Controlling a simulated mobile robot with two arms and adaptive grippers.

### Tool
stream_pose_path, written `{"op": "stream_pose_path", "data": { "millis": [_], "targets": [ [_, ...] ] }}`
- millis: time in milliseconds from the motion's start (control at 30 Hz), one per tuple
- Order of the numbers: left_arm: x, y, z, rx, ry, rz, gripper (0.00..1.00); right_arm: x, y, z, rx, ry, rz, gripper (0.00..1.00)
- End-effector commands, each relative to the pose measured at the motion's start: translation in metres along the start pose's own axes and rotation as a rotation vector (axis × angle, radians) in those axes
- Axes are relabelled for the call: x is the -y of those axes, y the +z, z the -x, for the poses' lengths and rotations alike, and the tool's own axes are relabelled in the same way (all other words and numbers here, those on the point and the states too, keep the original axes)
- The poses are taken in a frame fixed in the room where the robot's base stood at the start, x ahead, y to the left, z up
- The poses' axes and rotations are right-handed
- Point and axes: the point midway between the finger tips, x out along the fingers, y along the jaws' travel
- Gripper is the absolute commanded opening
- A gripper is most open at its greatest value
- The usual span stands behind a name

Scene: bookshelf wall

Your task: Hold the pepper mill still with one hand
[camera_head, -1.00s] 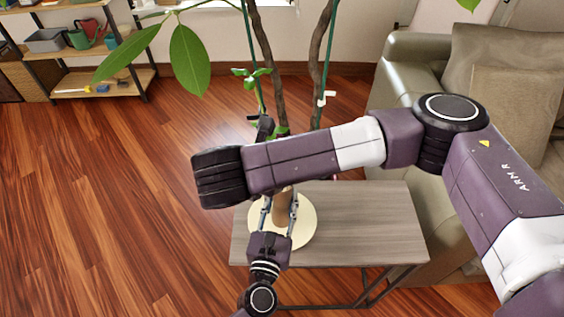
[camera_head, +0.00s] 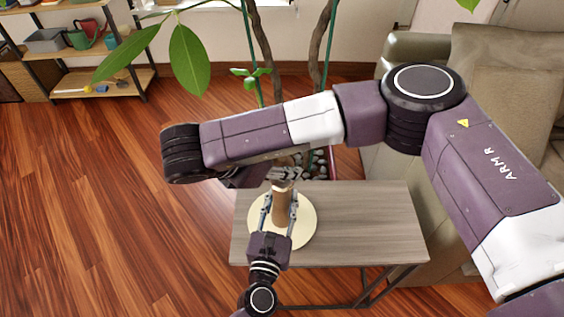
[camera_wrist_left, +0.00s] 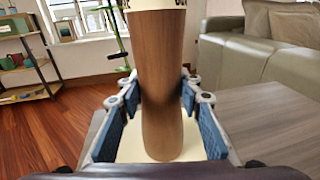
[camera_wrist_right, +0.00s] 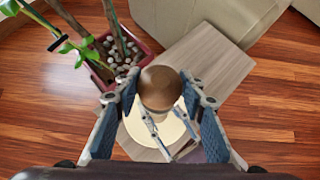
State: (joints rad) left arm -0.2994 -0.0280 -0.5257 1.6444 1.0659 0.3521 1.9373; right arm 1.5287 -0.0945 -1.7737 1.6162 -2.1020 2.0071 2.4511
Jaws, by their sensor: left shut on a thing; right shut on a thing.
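The pepper mill (camera_head: 281,209) stands upright on a round cream board (camera_head: 306,228), its brown wooden body between the fingers of my left gripper (camera_head: 280,203). The left wrist view shows both blue pads against the lower body of the mill (camera_wrist_left: 160,85), with a pale lettered band above. My right gripper (camera_head: 285,174) is at the top of the mill, partly hidden by my right arm in the head view. In the right wrist view its fingers are shut on the round brown knob (camera_wrist_right: 160,86), with my left gripper's fingers below.
The board lies on a small grey wooden table (camera_head: 375,215), whose right part is bare. A potted plant (camera_wrist_right: 115,52) stands close behind it. A sofa (camera_head: 400,60) is at right and a shelf (camera_head: 105,83) at back left.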

Motion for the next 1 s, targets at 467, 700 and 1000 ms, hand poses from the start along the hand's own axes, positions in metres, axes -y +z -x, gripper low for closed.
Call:
{"op": "stream_pose_path", "data": {
  "millis": [467, 700, 1000],
  "targets": [
    [-0.001, -0.002, 0.000, -0.003, 0.001, 0.002, 0.00, 0.001, -0.001, -0.001, -0.001, -0.001, 0.003, 0.56],
    [-0.001, -0.002, 0.000, -0.003, 0.001, 0.001, 0.00, -0.001, 0.000, 0.006, 0.000, 0.003, 0.002, 0.56],
    [-0.001, -0.002, 0.000, -0.003, 0.000, 0.001, 0.00, -0.001, 0.001, 0.061, 0.004, 0.006, 0.003, 0.56]
  ]
}}
